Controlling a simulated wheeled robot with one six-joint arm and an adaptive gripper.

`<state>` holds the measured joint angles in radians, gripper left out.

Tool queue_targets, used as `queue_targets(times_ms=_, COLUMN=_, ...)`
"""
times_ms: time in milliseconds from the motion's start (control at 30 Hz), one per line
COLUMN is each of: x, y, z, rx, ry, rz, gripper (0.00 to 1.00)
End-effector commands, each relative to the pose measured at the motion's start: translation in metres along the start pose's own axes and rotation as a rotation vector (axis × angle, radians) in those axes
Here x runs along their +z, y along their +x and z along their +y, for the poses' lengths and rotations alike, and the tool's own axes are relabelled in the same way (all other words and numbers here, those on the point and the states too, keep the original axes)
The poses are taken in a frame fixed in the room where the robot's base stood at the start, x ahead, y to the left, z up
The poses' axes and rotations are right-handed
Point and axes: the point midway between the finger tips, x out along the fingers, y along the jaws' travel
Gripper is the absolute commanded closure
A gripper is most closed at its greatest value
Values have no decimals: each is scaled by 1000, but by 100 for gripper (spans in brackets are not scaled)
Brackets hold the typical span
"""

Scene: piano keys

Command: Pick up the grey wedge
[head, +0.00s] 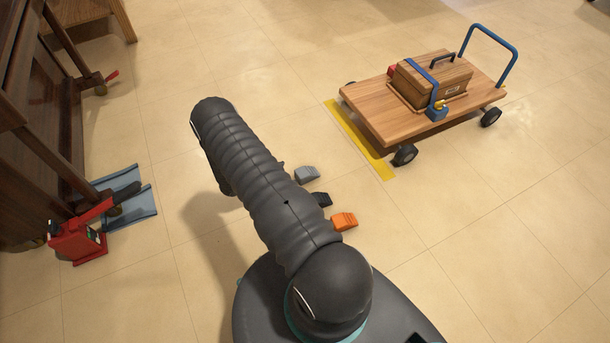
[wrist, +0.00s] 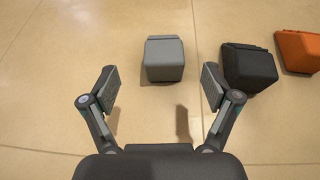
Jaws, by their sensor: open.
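The grey wedge (head: 307,174) lies on the tiled floor just right of my arm in the head view. It also shows in the wrist view (wrist: 164,59), ahead of my gripper (wrist: 159,82) and roughly between the lines of its two fingers. My gripper is open and empty, with a finger on each side and bare floor between them. The wedge is apart from both fingers. In the head view the gripper itself is hidden behind my arm.
A black wedge (wrist: 248,67) and an orange wedge (wrist: 298,51) lie right of the grey one. A wooden trolley (head: 366,106) with a strapped box stands by a yellow floor strip (head: 361,142). A dark piano and a red jack (head: 78,242) are at left.

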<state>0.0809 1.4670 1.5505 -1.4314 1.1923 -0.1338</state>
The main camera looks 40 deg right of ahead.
Motion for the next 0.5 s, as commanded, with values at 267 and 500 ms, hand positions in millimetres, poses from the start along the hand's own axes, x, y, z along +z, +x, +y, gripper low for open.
queue_targets(times_ms=267, x=0, y=34, z=0, rx=-1, ry=1, rz=0, gripper=12)
queue_targets(times_ms=500, x=0, y=47, z=-2, rx=-2, ry=1, rz=0, gripper=12)
